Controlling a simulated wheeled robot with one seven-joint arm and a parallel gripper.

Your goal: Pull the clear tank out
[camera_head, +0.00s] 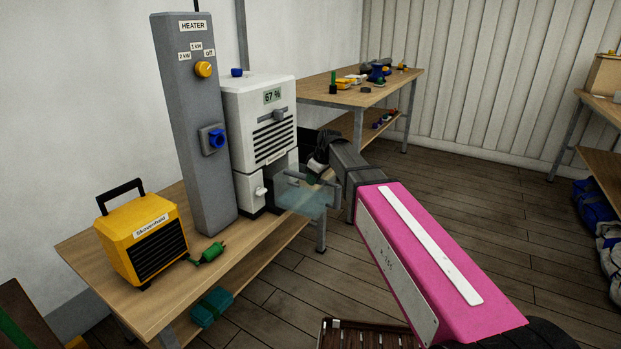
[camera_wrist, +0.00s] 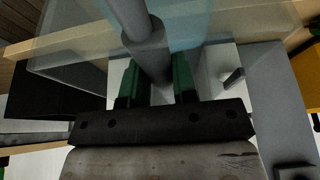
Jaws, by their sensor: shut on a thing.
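The clear tank (camera_head: 308,202) is a see-through, bluish box with a grey bar handle. It juts out from the lower front of the white dehumidifier (camera_head: 262,110), over the bench's front edge. My gripper (camera_head: 312,178) is at the tank's front, with its green-padded fingers on either side of the handle. In the wrist view the fingers (camera_wrist: 158,80) are shut on the grey handle (camera_wrist: 150,50), and the clear tank wall (camera_wrist: 85,50) spreads behind it. How much of the tank is still inside the housing is hard to see.
The wooden bench (camera_head: 165,280) also holds a grey heater post (camera_head: 190,120), a yellow heater (camera_head: 145,238) and a green plug (camera_head: 207,253). A second bench (camera_head: 340,95) with small items stands behind. Open plank floor lies to the right. A slatted wooden thing (camera_head: 365,335) lies low in front.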

